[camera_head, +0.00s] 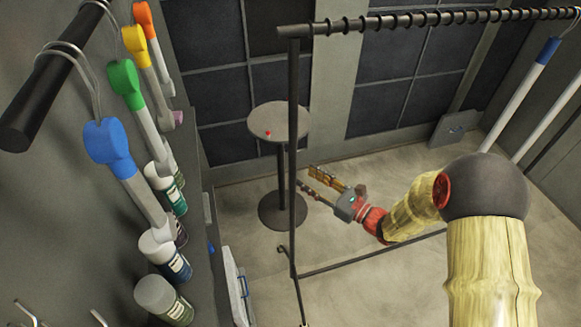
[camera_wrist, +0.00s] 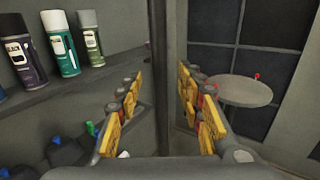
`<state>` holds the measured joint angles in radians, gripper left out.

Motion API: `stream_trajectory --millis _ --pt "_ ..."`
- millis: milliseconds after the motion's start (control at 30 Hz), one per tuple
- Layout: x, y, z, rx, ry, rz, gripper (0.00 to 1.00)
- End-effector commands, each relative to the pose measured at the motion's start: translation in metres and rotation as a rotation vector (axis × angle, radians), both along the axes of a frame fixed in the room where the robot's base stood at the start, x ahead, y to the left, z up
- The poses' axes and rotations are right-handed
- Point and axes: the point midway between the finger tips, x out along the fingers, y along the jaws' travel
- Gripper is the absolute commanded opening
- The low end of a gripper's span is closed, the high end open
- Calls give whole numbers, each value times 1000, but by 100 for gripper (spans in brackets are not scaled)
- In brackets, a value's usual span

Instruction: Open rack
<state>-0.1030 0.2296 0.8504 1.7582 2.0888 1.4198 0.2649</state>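A black rack frame has an upright post (camera_head: 293,150), which also shows in the wrist view (camera_wrist: 158,50), and a top bar (camera_head: 420,20) carrying many rings. My gripper (camera_head: 306,178) is just right of the post in the head view, with its fingers pointing left towards it. In the wrist view my gripper (camera_wrist: 161,80) is open, its yellow-padded fingers apart, and the post shows upright in the gap between them. The fingers hold nothing that I can see. I cannot tell whether the post is between the fingertips or just beyond them.
A small round table (camera_head: 278,122) with a red item (camera_head: 267,133) stands behind the post. Spray cans (camera_head: 163,298) stand on a shelf at the left, below hanging colored-head tools (camera_head: 107,140). Bare floor (camera_head: 345,275) lies under my arm.

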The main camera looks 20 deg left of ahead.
Motion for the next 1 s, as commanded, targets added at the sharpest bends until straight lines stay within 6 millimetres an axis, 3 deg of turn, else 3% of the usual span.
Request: stream_trajectory --millis 433,833,1000 --pt "25 57 -1 -2 0 4 38" --pt "28 64 0 -4 -1 3 38" --pt "28 64 0 -4 -1 3 28"
